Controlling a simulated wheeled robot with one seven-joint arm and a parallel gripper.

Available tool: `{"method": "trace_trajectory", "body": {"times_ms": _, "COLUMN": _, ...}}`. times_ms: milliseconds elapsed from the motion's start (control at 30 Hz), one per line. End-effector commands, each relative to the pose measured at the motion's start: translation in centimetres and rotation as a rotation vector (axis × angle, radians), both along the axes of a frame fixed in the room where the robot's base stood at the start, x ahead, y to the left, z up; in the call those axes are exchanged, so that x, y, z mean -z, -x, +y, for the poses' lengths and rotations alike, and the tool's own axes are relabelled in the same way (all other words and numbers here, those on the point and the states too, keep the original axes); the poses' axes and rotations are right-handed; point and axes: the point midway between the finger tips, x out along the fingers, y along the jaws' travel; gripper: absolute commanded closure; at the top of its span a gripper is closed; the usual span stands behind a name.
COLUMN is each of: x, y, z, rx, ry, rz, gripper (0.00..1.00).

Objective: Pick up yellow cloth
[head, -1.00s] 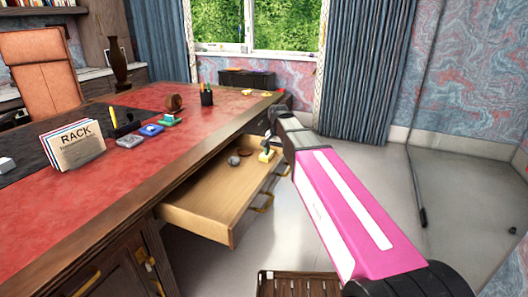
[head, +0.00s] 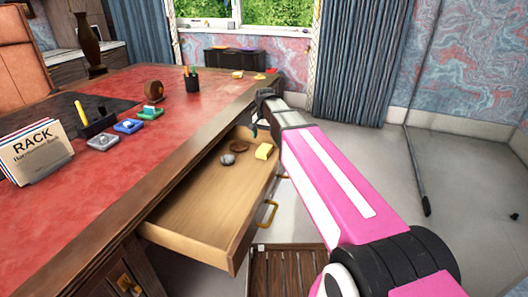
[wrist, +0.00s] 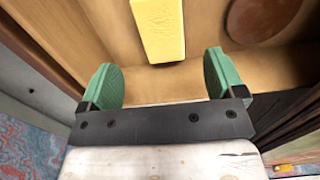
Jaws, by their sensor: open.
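A yellow, block-shaped piece that fits the yellow cloth (head: 263,151) lies in the open drawer (head: 195,215), toward its far right corner. In the wrist view the yellow cloth (wrist: 158,28) is at the top centre, cut off by the edge, and its surface looks faintly embossed. My gripper (head: 259,128) is at the drawer's far end, just beyond the cloth in the head view. The wrist view shows its green fingers (wrist: 162,68) spread apart with nothing between them. The cloth lies ahead of the fingertips, apart from them.
A brown disc (head: 239,147) and a grey lump (head: 227,160) lie beside the cloth. The disc also shows in the wrist view (wrist: 262,18). The desk (head: 150,125) edge overhangs on the left. A slatted wooden bin (head: 285,272) stands below. Floor on the right is mostly clear.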

Motion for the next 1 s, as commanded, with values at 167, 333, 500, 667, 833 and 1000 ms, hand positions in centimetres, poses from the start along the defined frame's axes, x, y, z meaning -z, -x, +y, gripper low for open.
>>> {"method": "trace_trajectory", "body": {"times_ms": 167, "x": 2.0, "y": 0.0, "z": 0.0, "rx": 0.000, "ry": 0.001, "rz": 0.001, "gripper": 0.12}}
{"method": "trace_trajectory", "body": {"times_ms": 333, "x": 2.7, "y": 0.0, "z": 0.1, "rx": 0.000, "ry": 0.000, "rz": 0.000, "gripper": 0.12}}
{"method": "trace_trajectory", "body": {"times_ms": 500, "x": 4.5, "y": 0.0, "z": 0.3, "rx": 0.000, "ry": 0.000, "rz": 0.002, "gripper": 0.12}}
{"method": "trace_trajectory", "body": {"times_ms": 667, "x": 6.6, "y": 0.0, "z": 0.3, "rx": 0.000, "ry": 0.000, "rz": 0.002, "gripper": 0.12}}
{"method": "trace_trajectory", "body": {"times_ms": 833, "x": 7.4, "y": 0.0, "z": 0.3, "rx": 0.000, "ry": 0.000, "rz": 0.000, "gripper": 0.12}}
{"method": "trace_trajectory", "body": {"times_ms": 1000, "x": 7.3, "y": 0.0, "z": 0.3, "rx": 0.000, "ry": 0.000, "rz": 0.000, "gripper": 0.18}}
